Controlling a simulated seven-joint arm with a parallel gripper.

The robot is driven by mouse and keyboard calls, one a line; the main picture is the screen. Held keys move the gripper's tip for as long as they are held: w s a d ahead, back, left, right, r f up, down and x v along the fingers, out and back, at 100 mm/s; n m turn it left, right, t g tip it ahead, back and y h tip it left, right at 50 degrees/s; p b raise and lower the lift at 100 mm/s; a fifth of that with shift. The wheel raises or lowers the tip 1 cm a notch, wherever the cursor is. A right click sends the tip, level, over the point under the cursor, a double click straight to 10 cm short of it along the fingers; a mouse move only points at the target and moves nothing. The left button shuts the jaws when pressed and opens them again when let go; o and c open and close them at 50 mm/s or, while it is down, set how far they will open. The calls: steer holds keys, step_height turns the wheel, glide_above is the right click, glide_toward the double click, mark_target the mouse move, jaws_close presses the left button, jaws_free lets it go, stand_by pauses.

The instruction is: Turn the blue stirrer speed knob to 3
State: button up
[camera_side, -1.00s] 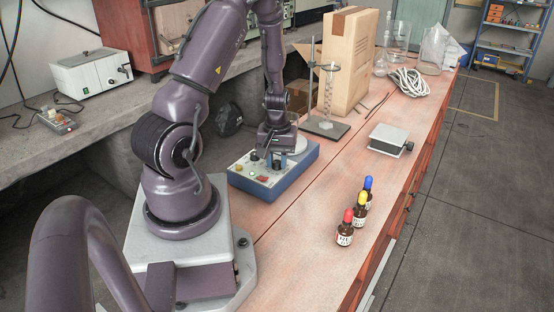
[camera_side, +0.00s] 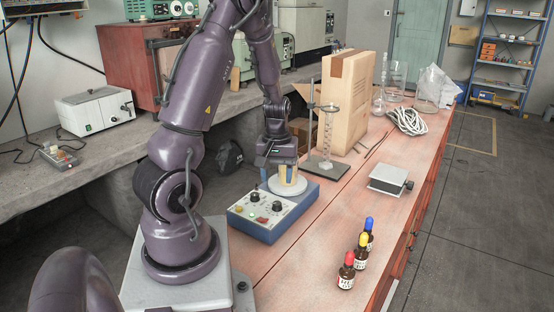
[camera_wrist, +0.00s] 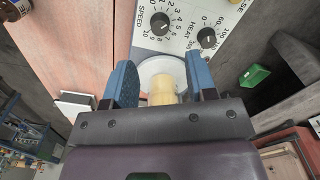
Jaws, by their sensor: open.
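The blue stirrer (camera_side: 262,228) stands on the bench with its light control panel facing up. Its speed knob (camera_wrist: 160,23) is black, in a numbered ring at the top of the wrist view; I cannot surely read its mark's setting. The heat knob (camera_wrist: 207,38) is to its right. My gripper (camera_side: 278,165) is open above the stirrer's round white plate (camera_side: 301,187), clear of the knobs. In the wrist view its blue fingers (camera_wrist: 161,82) are apart, with a pale beige cylinder (camera_wrist: 162,92) seen between them; contact with it cannot be told.
A stand with a glass cylinder (camera_side: 328,135) and a tall cardboard box (camera_side: 345,100) are behind the stirrer. A grey flat device (camera_side: 390,179) and several dropper bottles (camera_side: 347,272) stand to the right. The bench between is clear.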

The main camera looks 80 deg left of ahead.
steer(key=shift+r, duration=2.4)
steer(key=d+r+m+t, duration=0.2)
steer(key=d+r+m, duration=0.2)
steer(key=d, duration=0.4)
steer(key=s+d+r+m+t, duration=0.1)
steer(key=d+r+m, duration=0.4)
steer(key=d, duration=0.4)
steer(key=d+r+m+t, duration=0.2)
steer(key=d+r+m, duration=0.3)
steer(key=d+r, duration=0.2)
steer(key=shift+s+d+t, duration=0.15)
steer(key=shift+d+t, duration=0.15)
steer(key=shift+d, duration=0.35)
